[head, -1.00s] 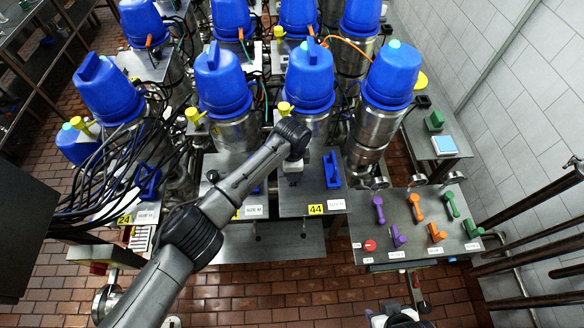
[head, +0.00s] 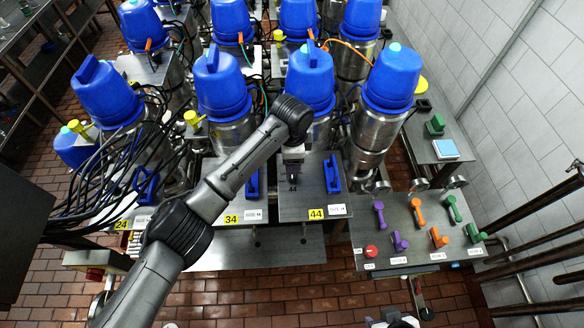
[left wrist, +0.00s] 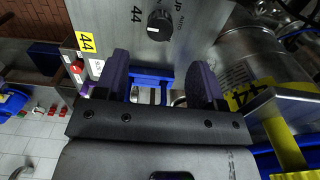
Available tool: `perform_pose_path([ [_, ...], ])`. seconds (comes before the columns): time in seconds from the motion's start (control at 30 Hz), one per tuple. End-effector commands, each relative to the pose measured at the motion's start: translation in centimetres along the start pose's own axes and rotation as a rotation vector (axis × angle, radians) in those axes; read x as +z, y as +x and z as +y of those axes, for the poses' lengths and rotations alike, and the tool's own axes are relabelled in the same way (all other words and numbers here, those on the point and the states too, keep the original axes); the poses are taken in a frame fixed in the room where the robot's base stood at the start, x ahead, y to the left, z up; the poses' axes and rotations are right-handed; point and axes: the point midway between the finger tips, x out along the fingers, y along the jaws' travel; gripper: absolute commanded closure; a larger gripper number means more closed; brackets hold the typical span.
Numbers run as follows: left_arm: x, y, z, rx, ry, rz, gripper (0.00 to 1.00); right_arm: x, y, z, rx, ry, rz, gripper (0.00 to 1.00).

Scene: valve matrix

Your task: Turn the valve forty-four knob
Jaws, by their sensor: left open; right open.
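The valve forty-four panel (head: 312,200) is a grey plate with a yellow "44" label (head: 316,213). In the left wrist view its black round knob (left wrist: 159,25), with a pale pointer mark, sits beside a printed "44" and "AUTO". My right gripper (head: 396,318) shows only partly at the bottom edge, away from the panel.
A blue handle (head: 332,173) stands on the right of the panel. Panel thirty-four (head: 231,219) adjoins it on the left. Blue-topped steel valves (head: 310,78) rise behind. A table (head: 400,215) with coloured handles and a red button (head: 371,251) lies to the right.

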Motion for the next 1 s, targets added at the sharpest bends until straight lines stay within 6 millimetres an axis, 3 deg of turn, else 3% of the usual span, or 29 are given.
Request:
perform_pose_path([
  [0.2,0.0,-3.4,0.0,-0.002,0.0,0.001,0.37,0.2,0.8,0.0,0.0,0.0,0.0,0.43],
  [0.4,0.0,-5.1,0.0,0.0,0.0,0.0,0.37,0.3,1.0,0.0,0.001,-0.001,0.0,0.43],
  [1.0,0.0,-5.6,0.0,0.001,0.0,0.0,0.37,0.4,1.1,0.2,0.007,-0.009,-0.002,0.43],
])
